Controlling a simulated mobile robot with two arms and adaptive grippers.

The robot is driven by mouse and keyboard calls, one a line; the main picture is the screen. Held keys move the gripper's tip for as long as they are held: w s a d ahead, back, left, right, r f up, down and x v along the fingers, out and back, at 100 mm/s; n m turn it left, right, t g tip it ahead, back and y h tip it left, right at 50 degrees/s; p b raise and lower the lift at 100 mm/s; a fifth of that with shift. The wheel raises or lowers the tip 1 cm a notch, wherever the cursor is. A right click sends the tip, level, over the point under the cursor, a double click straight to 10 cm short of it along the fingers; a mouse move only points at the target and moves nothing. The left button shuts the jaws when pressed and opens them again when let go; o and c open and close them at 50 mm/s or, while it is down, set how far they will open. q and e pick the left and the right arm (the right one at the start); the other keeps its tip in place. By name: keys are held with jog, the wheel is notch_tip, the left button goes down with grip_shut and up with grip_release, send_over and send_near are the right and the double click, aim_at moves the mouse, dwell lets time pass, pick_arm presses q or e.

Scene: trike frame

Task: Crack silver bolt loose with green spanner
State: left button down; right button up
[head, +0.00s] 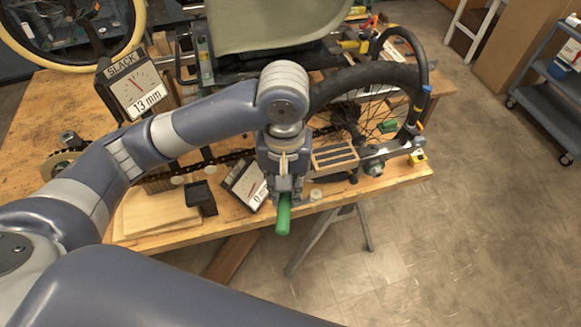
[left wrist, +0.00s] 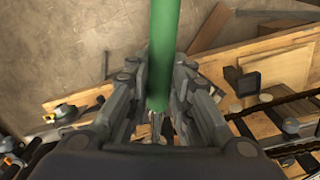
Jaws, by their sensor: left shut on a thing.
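My left gripper (head: 284,190) is shut on the green spanner (head: 283,217) at the near edge of the workbench. The green handle sticks out below the fingers in the head view. In the left wrist view the handle (left wrist: 163,50) runs up from between the two fingers (left wrist: 160,105). The spanner's head cannot be made out. No silver bolt can be told for sure; a small silver part (head: 374,168) shows by the wheel's axle, to the right of the gripper. My right gripper is not in view.
The workbench (head: 215,232) holds a black-tyred wheel (head: 372,76), a chain, a gauge marked SLACK (head: 135,85) reading 13 mm, a smaller gauge (head: 245,184) and a black open box (head: 201,197). Open floor (head: 450,240) lies to the right, with a blue cart (head: 550,90) beyond.

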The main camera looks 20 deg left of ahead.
aim_at(283, 211)
pick_arm(q)
jog(key=shift+s+d+r, duration=0.15)
jog(key=shift+s+r, duration=0.3)
jog(key=shift+s, duration=0.25)
jog(key=shift+s+d+r, duration=0.15)
jog(key=shift+s+r, duration=0.25)
jog(key=shift+s, duration=0.3)
jog(key=shift+s+d+r, duration=0.15)
jog(key=shift+s+r, duration=0.3)
jog(key=shift+s, duration=0.25)
